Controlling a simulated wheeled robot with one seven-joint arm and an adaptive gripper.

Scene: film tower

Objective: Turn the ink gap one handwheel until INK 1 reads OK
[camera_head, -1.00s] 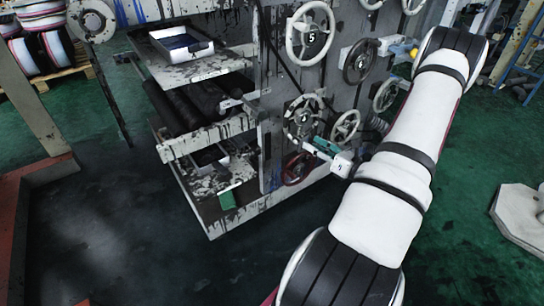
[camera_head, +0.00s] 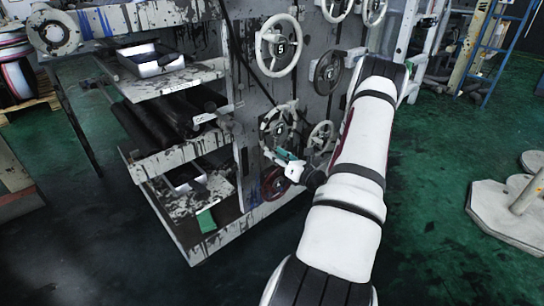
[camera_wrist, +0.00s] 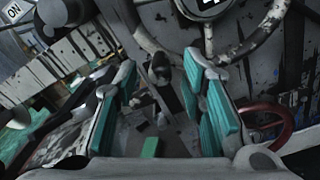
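Several handwheels are on the side of the press; I cannot tell which is ink gap one, and no INK 1 reading is legible. A pale handwheel with a black numbered hub (camera_head: 279,128) is just above my gripper (camera_head: 289,158). A dark red wheel (camera_head: 275,184) is just below it. The red wheel (camera_wrist: 288,128) shows at the right.
Higher on the panel are a pale wheel marked 5 (camera_head: 279,47) and a dark wheel (camera_head: 328,73). A smaller pale wheel (camera_head: 320,136) is right of my gripper, close to my arm. Ink-stained shelves and rollers (camera_head: 160,125) stand at the left. Green floor (camera_head: 425,200) is open at the right.

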